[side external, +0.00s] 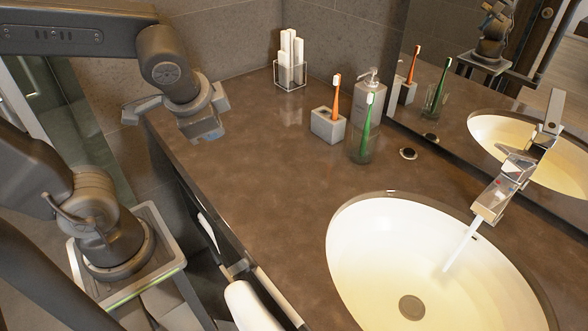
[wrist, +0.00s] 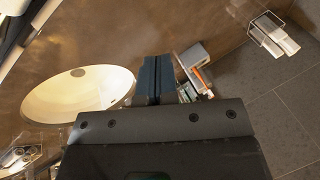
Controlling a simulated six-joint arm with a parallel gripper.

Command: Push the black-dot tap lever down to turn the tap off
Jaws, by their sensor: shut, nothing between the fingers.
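The chrome tap (side external: 489,203) stands at the back right of the sink in the side external view, with a thin stream of water (side external: 460,247) running into the basin. A metal lever part (side external: 518,167) shows on top of it; I cannot make out a black dot, and the mirror behind makes its outline hard to separate. Shiny metal, probably the tap, shows at the lower left of the wrist view (wrist: 20,156). My gripper (side external: 208,133) is shut and empty above the counter's far left end, well away from the tap. Its fingers meet in the wrist view (wrist: 157,62).
The white oval sink (side external: 365,235) is set in the brown counter (side external: 270,170). A toothbrush holder (side external: 328,126), glass (side external: 363,148), soap dispenser (side external: 369,88) and clear holder with white rolls (side external: 290,74) stand at the back. The mirror (side external: 450,45) is behind. The middle counter is clear.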

